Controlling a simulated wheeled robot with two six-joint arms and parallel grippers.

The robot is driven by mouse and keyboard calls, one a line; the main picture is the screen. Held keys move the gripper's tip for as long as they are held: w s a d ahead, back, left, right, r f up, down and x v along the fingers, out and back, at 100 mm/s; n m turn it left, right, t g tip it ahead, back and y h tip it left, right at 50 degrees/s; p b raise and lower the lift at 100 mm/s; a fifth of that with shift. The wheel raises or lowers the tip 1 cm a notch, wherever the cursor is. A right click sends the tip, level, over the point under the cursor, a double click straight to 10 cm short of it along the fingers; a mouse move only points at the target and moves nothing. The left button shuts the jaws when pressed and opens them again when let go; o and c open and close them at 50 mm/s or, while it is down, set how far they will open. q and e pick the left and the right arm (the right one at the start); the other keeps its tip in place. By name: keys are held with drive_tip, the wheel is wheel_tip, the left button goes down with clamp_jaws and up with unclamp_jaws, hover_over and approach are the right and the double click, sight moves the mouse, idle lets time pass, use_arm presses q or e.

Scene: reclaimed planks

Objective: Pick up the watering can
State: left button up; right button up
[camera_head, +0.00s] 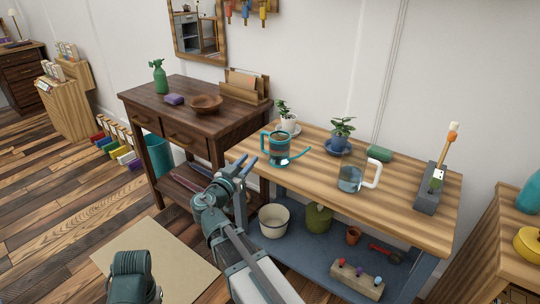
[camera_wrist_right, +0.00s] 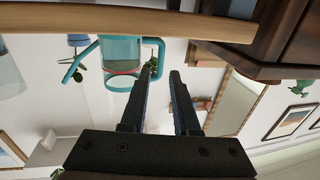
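The teal watering can (camera_head: 280,150) stands upright near the left end of the light wooden bench (camera_head: 322,168). Its handle faces left and its thin spout points right. In the right wrist view the can (camera_wrist_right: 122,78) appears upside down, left of the fingers, with its handle nearest them. My right gripper (camera_head: 242,163) is open and empty, a little left of and in front of the can, apart from it. My left gripper is out of view; only part of my left arm shows at the bottom left.
A glass jug (camera_head: 350,178), two potted plants and a grey block (camera_head: 428,193) with tools share the bench. A dark table (camera_head: 185,112) stands left of it. Below is a shelf with a cream pot (camera_head: 274,222) and a green pot (camera_head: 318,218).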

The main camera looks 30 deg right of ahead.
sight(262, 144)
drive_tip(key=x, duration=0.8)
drive_tip(key=shift+w+d, duration=0.2)
drive_tip(key=shift+d, duration=0.05)
drive_tip(key=shift+r, duration=0.1)
drive_tip(key=x, duration=0.5)
drive_tip(key=shift+w+r+p, duration=0.2)
drive_tip(key=shift+r+p, duration=0.05)
drive_tip(key=shift+p, duration=0.1)
clamp_jaws()
idle(0.9)
